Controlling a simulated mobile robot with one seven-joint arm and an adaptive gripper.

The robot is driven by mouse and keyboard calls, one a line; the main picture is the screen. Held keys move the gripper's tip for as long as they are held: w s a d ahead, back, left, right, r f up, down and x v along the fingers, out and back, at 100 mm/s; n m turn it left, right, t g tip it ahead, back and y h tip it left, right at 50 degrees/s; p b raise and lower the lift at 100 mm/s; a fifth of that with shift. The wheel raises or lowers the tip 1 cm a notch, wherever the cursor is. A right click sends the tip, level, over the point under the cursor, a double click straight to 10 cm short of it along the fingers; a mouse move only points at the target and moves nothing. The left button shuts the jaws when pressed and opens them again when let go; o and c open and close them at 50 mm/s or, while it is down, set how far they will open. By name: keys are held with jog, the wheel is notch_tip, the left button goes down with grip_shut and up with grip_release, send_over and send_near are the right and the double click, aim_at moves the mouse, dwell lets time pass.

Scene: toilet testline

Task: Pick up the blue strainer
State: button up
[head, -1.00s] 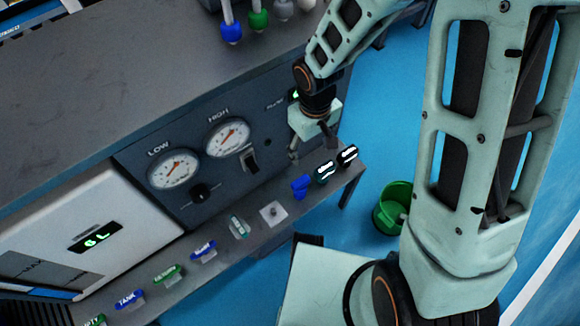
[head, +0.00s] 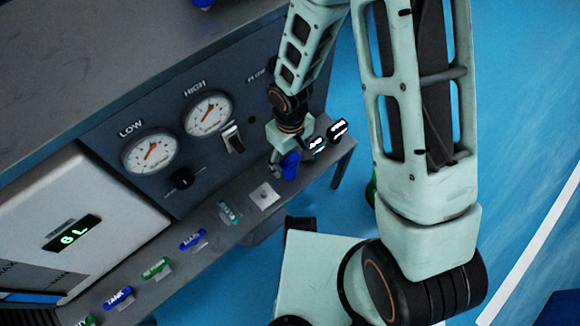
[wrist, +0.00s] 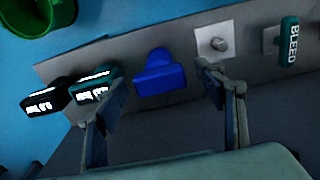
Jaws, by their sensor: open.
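The blue strainer (head: 290,164) sits on the narrow shelf below the gauge panel, beside the black-topped pieces. In the wrist view the strainer (wrist: 160,76) lies between and just beyond the two spread fingertips. My gripper (head: 279,160) is open and empty, right at the strainer in the head view, where it hides part of it. In the wrist view the open fingers (wrist: 158,80) frame the strainer on both sides. I cannot tell whether either finger touches it.
Two dark labelled pieces (wrist: 94,84) stand close by the left finger. A white plate with a grey knob (head: 264,196) and a teal BLEED handle (wrist: 288,42) are on the other side. Several coloured labelled handles (head: 155,267) continue along the shelf. A green bucket (wrist: 25,20) is beyond the edge.

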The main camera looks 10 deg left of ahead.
jog(key=shift+f, duration=0.35)
jog(key=shift+r, duration=0.1)
jog(key=c, duration=1.3)
